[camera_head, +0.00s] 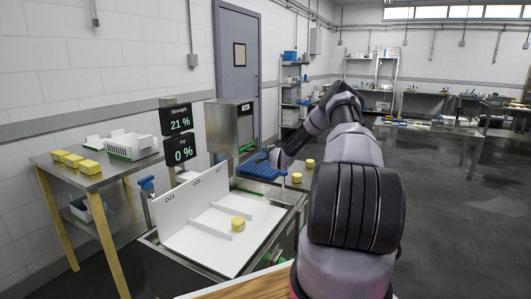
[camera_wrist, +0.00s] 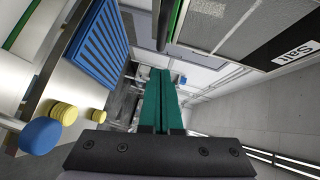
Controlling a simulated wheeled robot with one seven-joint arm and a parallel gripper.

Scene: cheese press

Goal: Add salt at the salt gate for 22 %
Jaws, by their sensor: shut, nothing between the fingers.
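The salt hopper (camera_head: 230,125) is a grey metal box behind the brine tank in the head view. In the wrist view its side (camera_wrist: 232,32) fills the top right, with a label reading Salt (camera_wrist: 296,50). A dark bar with a green strip (camera_wrist: 172,22) runs along its lower edge, ahead of my fingertips. The strength display (camera_head: 179,118) reads 21 %. My gripper (camera_wrist: 161,72) has green fingers that are shut together and empty. They point toward the bar, and I cannot tell whether they touch it. In the head view my arm hides much of the gripper.
The dip display (camera_head: 181,151) reads 0 %. A blue slatted rack (camera_wrist: 97,47) lies beside my gripper. A yellow cheese (camera_head: 238,224) sits on the white marked board (camera_head: 205,250). More cheeses (camera_head: 89,167) stand on the left table (camera_head: 120,171).

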